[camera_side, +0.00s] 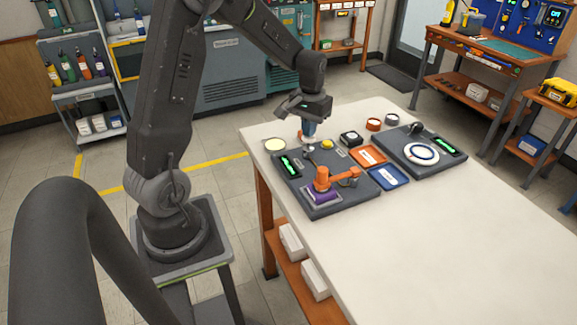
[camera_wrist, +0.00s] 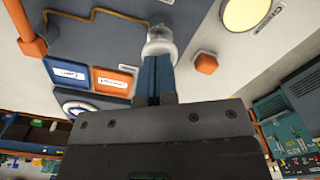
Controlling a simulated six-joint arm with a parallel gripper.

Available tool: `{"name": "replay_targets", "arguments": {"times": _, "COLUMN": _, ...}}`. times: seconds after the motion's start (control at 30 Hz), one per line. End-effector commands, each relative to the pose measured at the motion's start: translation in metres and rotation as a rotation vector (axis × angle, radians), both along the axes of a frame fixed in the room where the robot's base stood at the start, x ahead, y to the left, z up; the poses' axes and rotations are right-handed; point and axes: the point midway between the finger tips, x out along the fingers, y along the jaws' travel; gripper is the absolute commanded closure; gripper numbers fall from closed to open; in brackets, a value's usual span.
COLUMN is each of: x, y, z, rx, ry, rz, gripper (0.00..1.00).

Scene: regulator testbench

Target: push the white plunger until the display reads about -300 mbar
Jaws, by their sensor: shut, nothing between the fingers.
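My gripper (camera_side: 309,136) is shut, its blue fingers pointing down over the back of the dark left board (camera_side: 342,207). The white plunger (camera_side: 309,147) is small and sits just under the fingertips. In the wrist view the shut blue fingers (camera_wrist: 155,72) reach up to the pale plunger (camera_wrist: 160,42), overlapping its near edge; I cannot tell whether they touch it. A display with green digits (camera_side: 291,167) is on the left board, too small to read. It does not show clearly in the wrist view.
An orange small arm (camera_side: 322,179) with a purple block (camera_side: 322,195) stands on the left board. A yellow knob (camera_side: 327,144) is right of the plunger. Orange and blue trays (camera_side: 388,177) lie between the boards. The right board (camera_side: 425,165) has another green display. The front tabletop is clear.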

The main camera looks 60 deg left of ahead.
Motion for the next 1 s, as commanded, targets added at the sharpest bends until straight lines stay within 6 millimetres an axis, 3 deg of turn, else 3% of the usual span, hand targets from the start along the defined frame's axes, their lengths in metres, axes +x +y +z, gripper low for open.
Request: {"name": "replay_targets", "arguments": {"times": 1.0, "x": 0.000, "y": 0.000, "z": -0.015, "rx": 0.000, "ry": 0.000, "rz": 0.000, "gripper": 1.00}}
